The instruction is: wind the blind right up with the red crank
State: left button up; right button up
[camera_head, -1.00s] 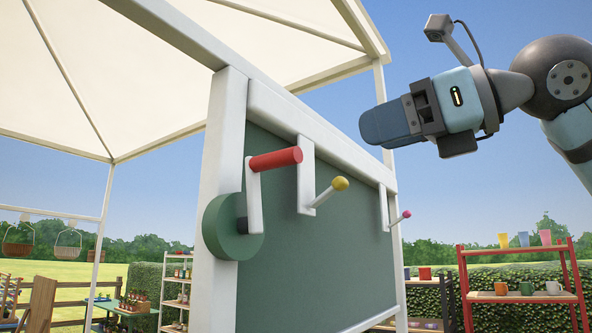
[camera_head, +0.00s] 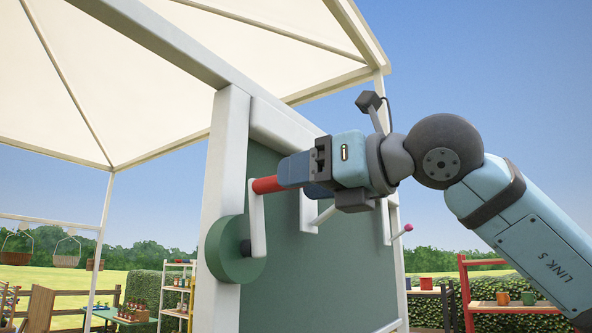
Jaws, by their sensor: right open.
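The red crank handle (camera_head: 266,185) points right from the top of its white arm (camera_head: 257,222), which rises from a dark hub on the green round drum (camera_head: 229,250). The green blind (camera_head: 290,275) hangs beside it, down to the bottom of the picture. My right gripper (camera_head: 292,178) is open at the red handle and hides its right end. I cannot tell whether the fingers touch it. My left gripper is not in view.
A pink-knobbed crank (camera_head: 403,230) is on the frame at the right. Another white crank arm (camera_head: 308,212) is partly hidden behind my gripper. A white post (camera_head: 223,160) stands left of the blind. Red shelves (camera_head: 500,308) with pots stand at right.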

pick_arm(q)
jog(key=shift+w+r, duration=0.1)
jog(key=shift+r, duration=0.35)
pick_arm(e)
jog(key=shift+x, duration=0.9)
jog(key=shift+c, duration=0.5)
